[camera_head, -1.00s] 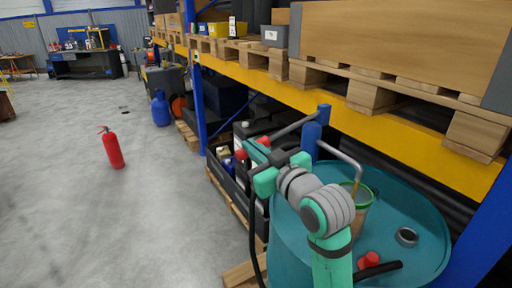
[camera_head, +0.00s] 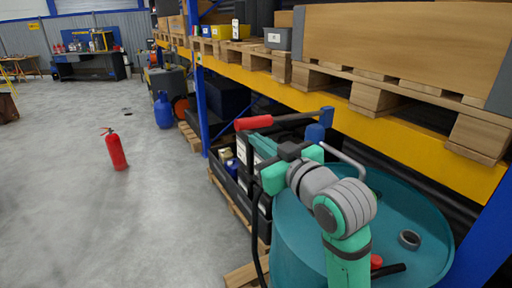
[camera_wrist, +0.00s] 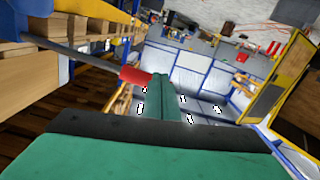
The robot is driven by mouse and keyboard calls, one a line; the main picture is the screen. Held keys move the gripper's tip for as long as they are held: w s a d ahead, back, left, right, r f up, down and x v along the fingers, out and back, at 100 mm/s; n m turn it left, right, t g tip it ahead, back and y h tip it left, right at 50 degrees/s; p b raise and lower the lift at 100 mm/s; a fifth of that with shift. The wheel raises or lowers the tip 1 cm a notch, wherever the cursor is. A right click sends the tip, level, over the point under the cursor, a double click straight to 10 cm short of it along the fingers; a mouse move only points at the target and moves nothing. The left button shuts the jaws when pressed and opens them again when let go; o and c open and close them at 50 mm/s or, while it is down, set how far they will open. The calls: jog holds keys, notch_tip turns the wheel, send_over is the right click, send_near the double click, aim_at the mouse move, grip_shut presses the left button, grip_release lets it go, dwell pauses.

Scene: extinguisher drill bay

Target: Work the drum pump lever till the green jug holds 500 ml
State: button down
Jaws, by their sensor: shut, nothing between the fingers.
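The drum pump's lever (camera_head: 290,119) is a grey rod ending in a red grip (camera_head: 253,122), nearly level at the left of the blue pump body (camera_head: 315,132). A grey spout (camera_head: 345,154) bends down over the teal drum (camera_head: 292,222). My gripper (camera_head: 262,145) is shut and empty just below the red grip. In the wrist view, the closed green fingers (camera_wrist: 160,90) lie right beside the end of the red grip (camera_wrist: 135,75); I cannot tell whether they touch. The green jug is hidden behind my arm, so its level cannot be read.
A grey ring (camera_head: 409,240) and a red cap (camera_head: 376,262) lie on the drum top. A yellow rack beam (camera_head: 400,125) with pallets runs close behind the drum. Crates stand under the rack at left. A red extinguisher (camera_head: 116,150) stands on open floor.

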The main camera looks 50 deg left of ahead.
jog(key=v, duration=0.8)
jog(key=shift+s+r, duration=0.15)
jog(key=shift+r, duration=0.05)
dwell(1.2)
